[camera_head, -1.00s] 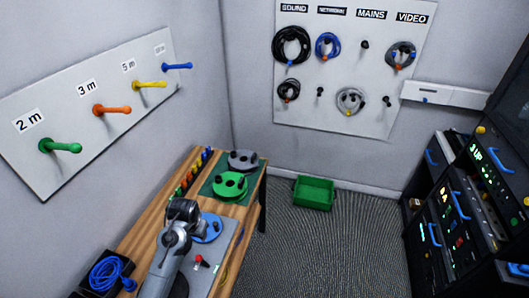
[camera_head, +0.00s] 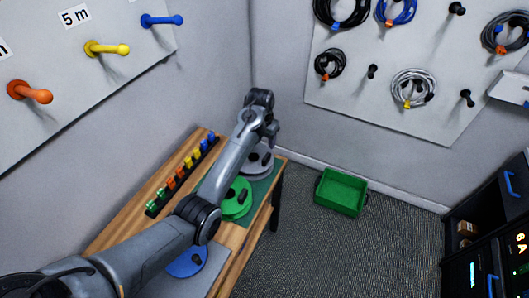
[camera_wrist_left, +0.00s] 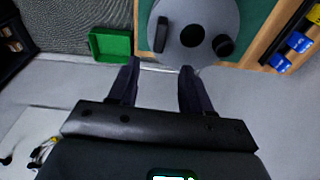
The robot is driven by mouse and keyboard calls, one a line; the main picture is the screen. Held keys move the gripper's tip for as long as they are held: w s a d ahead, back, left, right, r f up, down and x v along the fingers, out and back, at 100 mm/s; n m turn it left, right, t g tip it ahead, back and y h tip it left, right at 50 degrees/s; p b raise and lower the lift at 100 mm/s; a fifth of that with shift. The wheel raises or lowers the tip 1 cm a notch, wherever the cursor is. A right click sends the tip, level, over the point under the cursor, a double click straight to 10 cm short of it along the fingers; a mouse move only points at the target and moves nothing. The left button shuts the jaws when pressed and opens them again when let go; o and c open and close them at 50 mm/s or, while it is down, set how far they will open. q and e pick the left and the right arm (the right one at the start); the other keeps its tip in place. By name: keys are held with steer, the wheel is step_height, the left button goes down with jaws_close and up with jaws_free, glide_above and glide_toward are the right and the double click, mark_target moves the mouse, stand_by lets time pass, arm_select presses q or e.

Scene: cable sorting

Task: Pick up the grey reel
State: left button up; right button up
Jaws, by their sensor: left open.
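The grey reel (camera_head: 261,167) lies on a green mat at the far end of the wooden bench, partly hidden by my left arm in the head view. In the left wrist view the grey reel (camera_wrist_left: 196,18) is a grey disc with a black handle, a dark hub and a black knob. My left gripper (camera_wrist_left: 159,67) is open and empty, its fingers apart and pointing toward the reel's near edge. In the head view my left gripper (camera_head: 268,134) is over the far end of the bench, close to the reel. My right gripper is not in view.
A green reel (camera_head: 237,204) lies just nearer than the grey one, and a blue reel (camera_head: 187,262) nearer still. A row of coloured pieces (camera_head: 182,173) runs along the bench's wall side. A green crate (camera_head: 341,207) stands on the floor right of the bench.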

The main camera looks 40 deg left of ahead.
arm_select(q)
glide_above(266, 156)
steer(key=f, duration=0.4)
steer(key=shift+s+d+f+b, duration=0.15)
steer(key=shift+s+f+b, duration=0.1)
steer(key=shift+f+b, duration=0.15)
steer(key=shift+w+f, duration=0.2)
steer(key=shift+f, duration=0.35)
step_height(266, 156, down, 4)
steer(key=shift+f+b, duration=0.1)
steer(key=shift+b, duration=0.6)
steer(key=shift+w+f, duration=0.1)
steer(key=shift+f, duration=0.25)
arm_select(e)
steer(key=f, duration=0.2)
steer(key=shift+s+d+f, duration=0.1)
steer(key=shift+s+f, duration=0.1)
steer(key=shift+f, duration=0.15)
arm_select(q)
steer(key=shift+c, duration=0.3)
jaws_close()
